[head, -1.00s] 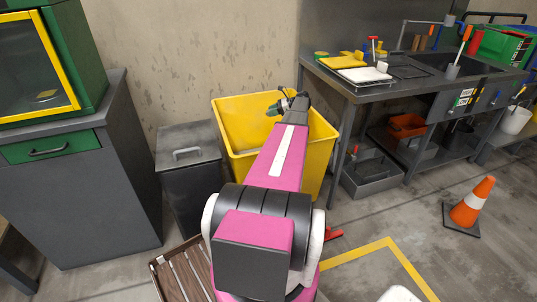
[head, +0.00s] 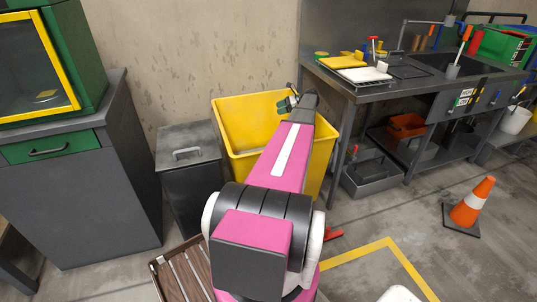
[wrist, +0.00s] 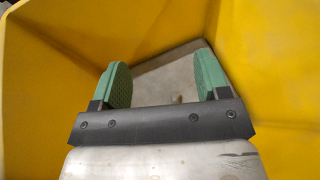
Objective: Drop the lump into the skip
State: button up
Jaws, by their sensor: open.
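The yellow skip (head: 228,118) stands against the wall behind my arm in the head view. My gripper (head: 287,103), with green finger pads, is over the skip's open top. In the wrist view, the skip's yellow walls (wrist: 55,65) surround my open gripper (wrist: 161,65), and nothing is held between the pads. A small brownish patch (wrist: 178,99) shows on the grey surface below, just past the gripper's dark bar. It may be the lump, but it is too small and partly hidden to be sure. The lump is not seen in the head view.
A grey lidded bin (head: 188,160) stands left of the skip, and a grey cabinet (head: 80,190) farther left. A metal sink bench (head: 400,85) is close on the right. A traffic cone (head: 472,203) and a slatted wooden crate (head: 180,270) are on the floor.

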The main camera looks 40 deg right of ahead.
jog(key=v, duration=0.6)
dwell(0.4)
